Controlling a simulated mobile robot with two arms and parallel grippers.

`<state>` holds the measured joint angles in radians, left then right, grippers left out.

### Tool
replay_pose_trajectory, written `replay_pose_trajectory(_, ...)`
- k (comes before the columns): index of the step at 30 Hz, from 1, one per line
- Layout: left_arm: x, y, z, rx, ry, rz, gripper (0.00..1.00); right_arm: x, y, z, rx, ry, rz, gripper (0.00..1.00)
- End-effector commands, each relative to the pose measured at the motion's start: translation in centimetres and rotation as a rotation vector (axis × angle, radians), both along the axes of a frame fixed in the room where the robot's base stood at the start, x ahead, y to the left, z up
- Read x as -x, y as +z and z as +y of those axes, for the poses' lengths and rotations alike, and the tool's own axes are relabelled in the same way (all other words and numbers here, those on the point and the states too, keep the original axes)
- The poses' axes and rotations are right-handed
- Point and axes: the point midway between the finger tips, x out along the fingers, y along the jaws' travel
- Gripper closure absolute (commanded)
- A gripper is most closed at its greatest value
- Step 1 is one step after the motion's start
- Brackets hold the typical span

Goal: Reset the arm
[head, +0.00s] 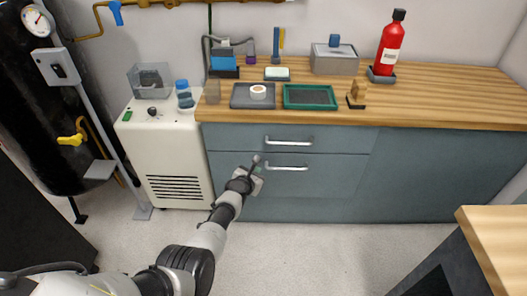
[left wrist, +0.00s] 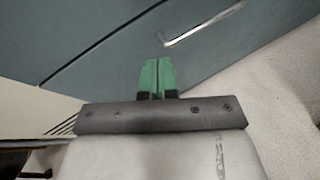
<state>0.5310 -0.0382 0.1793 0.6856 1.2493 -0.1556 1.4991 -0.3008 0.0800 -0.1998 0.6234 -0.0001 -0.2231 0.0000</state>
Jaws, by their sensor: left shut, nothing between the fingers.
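My left arm reaches from the lower left of the head view, and its gripper (head: 257,163) is in front of the blue-grey cabinet's drawer fronts, near the lower drawer handle (head: 287,168). In the left wrist view the two green fingers (left wrist: 158,75) are together with nothing between them. A drawer handle (left wrist: 203,26) shows beyond them at the upper right; I cannot tell whether the fingers are close to it. My right gripper is in neither view.
A white unit (head: 165,150) and a black tank (head: 35,110) stand left. Another wooden top (head: 500,235) is at lower right. Floor between is clear.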

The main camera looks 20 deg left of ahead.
Motion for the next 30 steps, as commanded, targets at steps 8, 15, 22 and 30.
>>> replay_pose_trajectory(8,2.0,-2.0,-0.1,-0.116,-0.06,0.044,1.0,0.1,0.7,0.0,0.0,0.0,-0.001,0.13)
replay_pose_trajectory(15,14.6,-11.8,-0.7,-0.744,-0.499,0.241,1.0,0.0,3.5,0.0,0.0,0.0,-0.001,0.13)
replay_pose_trajectory(22,30.8,-19.1,-0.6,-1.307,-1.144,0.335,1.0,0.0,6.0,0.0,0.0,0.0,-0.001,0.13)
replay_pose_trajectory(30,50.2,-22.2,0.2,-1.721,-1.994,0.181,1.0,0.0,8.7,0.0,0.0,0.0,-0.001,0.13)
